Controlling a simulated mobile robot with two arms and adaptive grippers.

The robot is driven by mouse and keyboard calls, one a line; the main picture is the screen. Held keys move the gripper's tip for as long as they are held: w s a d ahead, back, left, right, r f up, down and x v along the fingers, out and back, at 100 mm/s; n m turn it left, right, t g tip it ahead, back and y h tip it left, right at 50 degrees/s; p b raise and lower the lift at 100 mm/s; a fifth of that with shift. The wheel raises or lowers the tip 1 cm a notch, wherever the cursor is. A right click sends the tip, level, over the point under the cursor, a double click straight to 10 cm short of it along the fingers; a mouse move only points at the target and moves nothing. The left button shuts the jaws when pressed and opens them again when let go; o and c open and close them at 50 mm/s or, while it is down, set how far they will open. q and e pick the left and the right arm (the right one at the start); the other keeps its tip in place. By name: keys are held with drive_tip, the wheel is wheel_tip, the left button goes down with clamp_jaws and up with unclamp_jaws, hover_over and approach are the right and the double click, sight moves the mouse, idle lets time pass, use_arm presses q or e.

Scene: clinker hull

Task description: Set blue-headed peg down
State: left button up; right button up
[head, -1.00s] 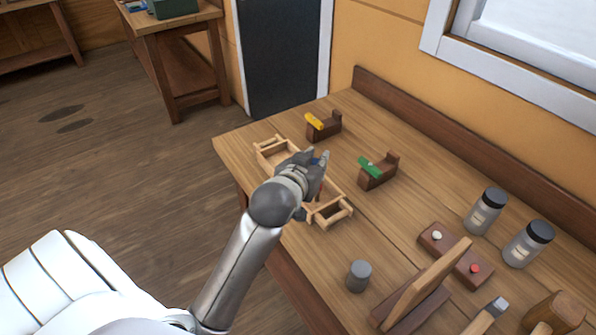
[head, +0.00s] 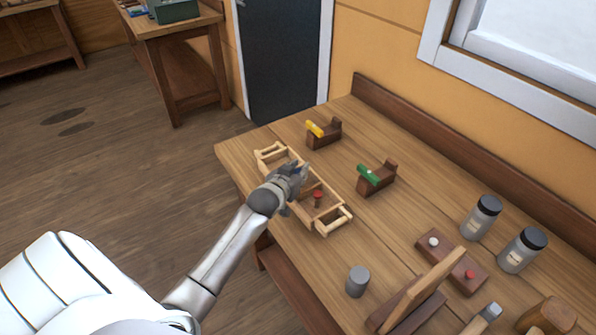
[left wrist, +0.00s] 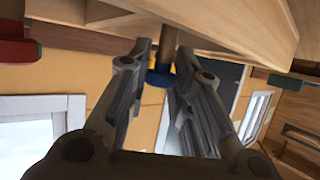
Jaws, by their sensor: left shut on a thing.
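My left gripper (head: 300,174) is over the open wooden tray (head: 343,219) on the bench. It is shut on the blue-headed peg (left wrist: 160,79); the left wrist view shows the blue head and brown shaft between the fingers of the left gripper (left wrist: 164,52). In the head view the gripper hides this peg. The tray's pale wood (left wrist: 240,22) fills the top of the wrist view, close to the peg's shaft end; whether they touch I cannot tell. A red-headed peg (head: 317,195) stands in the tray, right of the gripper. My right gripper is out of view.
Dark wooden blocks with a yellow piece (head: 315,129) and a green piece (head: 368,175) stand behind the tray. A grey cylinder (head: 357,281), a block with white and red knobs (head: 452,262) and two jars (head: 481,217) (head: 522,250) are nearer.

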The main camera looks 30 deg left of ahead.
use_arm(q)
drive_tip(key=shift+f, duration=0.35)
drive_tip(key=shift+f, duration=0.1)
drive_tip(key=o, duration=0.7)
drive_tip(key=b+v, duration=0.1)
drive_tip(key=v, duration=1.1)
